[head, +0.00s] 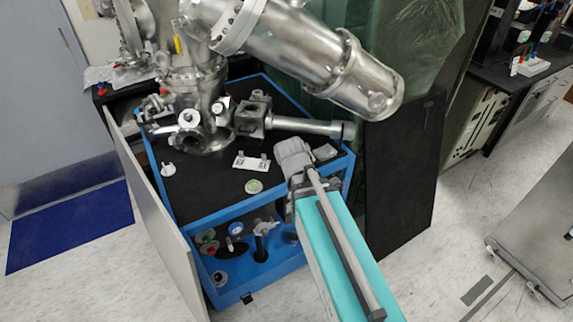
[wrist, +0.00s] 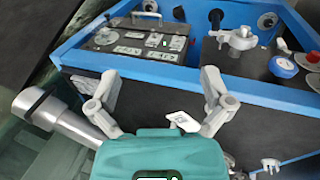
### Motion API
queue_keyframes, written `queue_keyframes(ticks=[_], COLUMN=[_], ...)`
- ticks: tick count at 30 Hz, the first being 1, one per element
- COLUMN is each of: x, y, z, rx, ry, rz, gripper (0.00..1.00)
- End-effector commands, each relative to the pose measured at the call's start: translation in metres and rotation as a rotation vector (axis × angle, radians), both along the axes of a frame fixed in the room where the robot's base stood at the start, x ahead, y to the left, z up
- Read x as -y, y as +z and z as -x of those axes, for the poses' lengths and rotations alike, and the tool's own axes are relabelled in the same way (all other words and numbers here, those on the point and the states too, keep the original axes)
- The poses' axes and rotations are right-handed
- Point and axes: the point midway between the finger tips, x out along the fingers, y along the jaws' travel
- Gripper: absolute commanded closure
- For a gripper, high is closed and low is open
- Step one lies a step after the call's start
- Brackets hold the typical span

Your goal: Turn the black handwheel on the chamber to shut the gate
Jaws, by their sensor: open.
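The metal chamber (head: 193,85) stands on the black top of the blue-framed cabinet in the head view. A straight metal tube (head: 300,126) runs right from a blocky fitting (head: 253,117) on it.
A small white plate (head: 251,163) and a green-topped disc (head: 254,186) lie on the black top. A large silver cylinder (head: 310,60) slants overhead. A dark panel (head: 405,165) stands right of the cabinet. Open floor (head: 465,225) lies farther right.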

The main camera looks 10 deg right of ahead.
Motion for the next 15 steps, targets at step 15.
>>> queue_keyframes(ticks=[15], x=[0.004], y=[-0.008], z=[0.043], rx=[-0.094], ry=[-0.394], rz=[-0.278], gripper=[0.00])
